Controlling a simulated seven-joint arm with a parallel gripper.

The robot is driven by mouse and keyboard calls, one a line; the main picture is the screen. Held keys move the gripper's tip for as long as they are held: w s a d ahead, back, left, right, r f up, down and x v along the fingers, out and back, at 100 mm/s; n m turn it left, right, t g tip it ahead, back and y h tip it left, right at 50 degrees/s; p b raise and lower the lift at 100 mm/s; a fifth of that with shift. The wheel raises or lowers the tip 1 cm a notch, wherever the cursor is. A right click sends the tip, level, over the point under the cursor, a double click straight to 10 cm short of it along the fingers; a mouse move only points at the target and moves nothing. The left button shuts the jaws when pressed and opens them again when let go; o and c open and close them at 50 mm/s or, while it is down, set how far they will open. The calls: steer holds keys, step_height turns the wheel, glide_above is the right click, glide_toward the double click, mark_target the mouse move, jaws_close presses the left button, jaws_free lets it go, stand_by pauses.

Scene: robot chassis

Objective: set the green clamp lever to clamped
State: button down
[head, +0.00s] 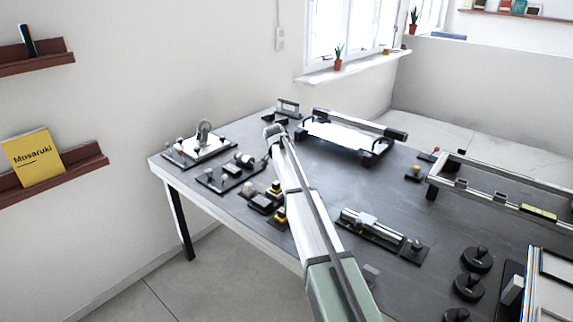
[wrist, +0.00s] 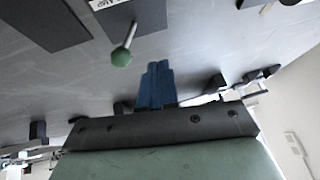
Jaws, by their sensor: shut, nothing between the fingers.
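The green clamp lever shows in the wrist view as a grey rod with a green ball knob (wrist: 121,58) at its end. The rod slants from the knob up to a dark base plate (wrist: 148,14) with a white label, cut off by the top edge. My gripper (wrist: 156,68) has blue fingers, shut together and empty. The fingertips are to the right of the knob and slightly lower in the picture, with a visible gap between them. In the head view my arm crosses the table; I cannot make out the green knob or the fingers there.
The dark table (head: 240,213) carries several fixtures. A white-topped frame with a bar (head: 345,137) stands at the back, a rail fixture (head: 372,228) right of my arm, and round black knobs (head: 477,259) at the lower right. A small device board (head: 232,172) is on the left.

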steer(key=v, duration=1.2)
steer(key=shift+s+d+r, duration=0.1)
